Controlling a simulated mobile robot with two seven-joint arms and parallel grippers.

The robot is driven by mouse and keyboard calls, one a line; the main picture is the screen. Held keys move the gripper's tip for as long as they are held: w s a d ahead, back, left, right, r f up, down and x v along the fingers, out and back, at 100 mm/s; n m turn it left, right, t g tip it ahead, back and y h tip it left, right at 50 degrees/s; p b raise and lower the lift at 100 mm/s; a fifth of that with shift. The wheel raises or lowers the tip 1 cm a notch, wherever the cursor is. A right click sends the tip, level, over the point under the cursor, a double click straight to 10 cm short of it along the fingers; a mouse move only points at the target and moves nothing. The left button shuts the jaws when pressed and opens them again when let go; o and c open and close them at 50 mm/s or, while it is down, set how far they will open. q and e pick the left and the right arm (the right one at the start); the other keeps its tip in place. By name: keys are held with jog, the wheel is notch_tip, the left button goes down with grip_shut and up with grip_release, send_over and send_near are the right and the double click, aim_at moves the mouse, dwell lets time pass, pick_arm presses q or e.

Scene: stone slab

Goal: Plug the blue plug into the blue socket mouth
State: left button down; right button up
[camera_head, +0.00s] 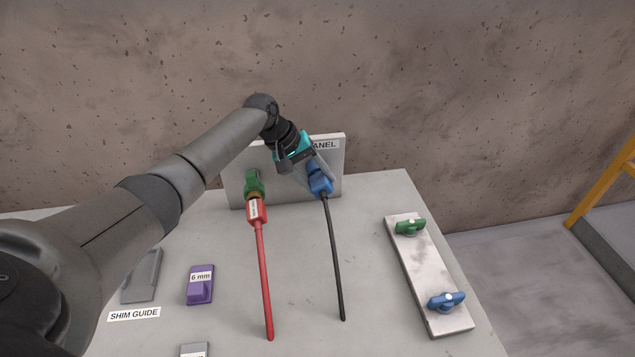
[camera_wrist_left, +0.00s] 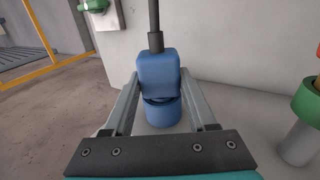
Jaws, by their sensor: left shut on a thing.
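The blue plug (camera_head: 322,184) with a black cable is at the panel (camera_head: 334,170), in front of its right part. My left gripper (camera_head: 306,174) is shut on the blue plug. In the left wrist view the fingers (camera_wrist_left: 158,100) lie on both sides of the blue plug (camera_wrist_left: 157,72). The blue socket mouth (camera_wrist_left: 162,114) shows just beyond the plug and lines up with it. A thin dark band lies between them; I cannot tell how deep the plug sits. The gripper hides part of this area in the head view. My right gripper is not in view.
A red plug (camera_head: 255,211) with a red cable sits at the green socket (camera_head: 253,184) to the left. A slab with green and blue knobs (camera_head: 420,262) lies on the right. A purple 6 mm block (camera_head: 200,286) lies at front left. The tabletop between cable and slab is clear.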

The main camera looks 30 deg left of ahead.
pick_arm(q)
jog(key=shift+c, duration=0.6)
grip_release()
jog(key=p+v, duration=0.1)
jog(key=v, duration=1.4)
jog(key=shift+r+p, duration=0.15)
jog(key=shift+p, duration=0.25)
jog(key=shift+s, duration=0.1)
